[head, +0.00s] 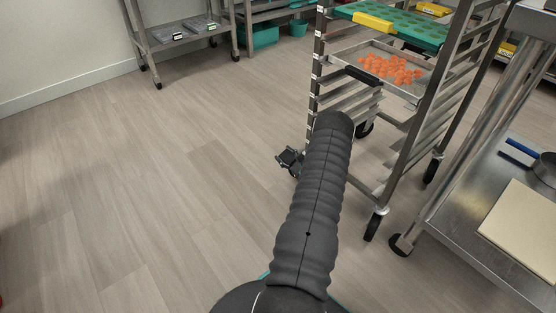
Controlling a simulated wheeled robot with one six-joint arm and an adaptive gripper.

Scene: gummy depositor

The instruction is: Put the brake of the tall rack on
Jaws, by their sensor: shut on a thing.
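The tall rack (398,160) is a metal frame on black casters, standing right of centre in the head view. Its front right caster (374,224) and a rear caster (431,171) touch the floor. My arm reaches forward and covers the rack's lower left corner. My gripper (288,157) shows small and dark beside that corner, low near the floor. It is shut at the rack's left caster, which is mostly hidden. The brake lever itself is too small and covered to make out, so I cannot see its position.
The rack holds a green mould tray (392,24) and a metal tray (352,56) with orange gummies. A steel table (480,225) on casters stands close on the right. A low shelf unit (178,42) stands at the back left. The floor at left is clear.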

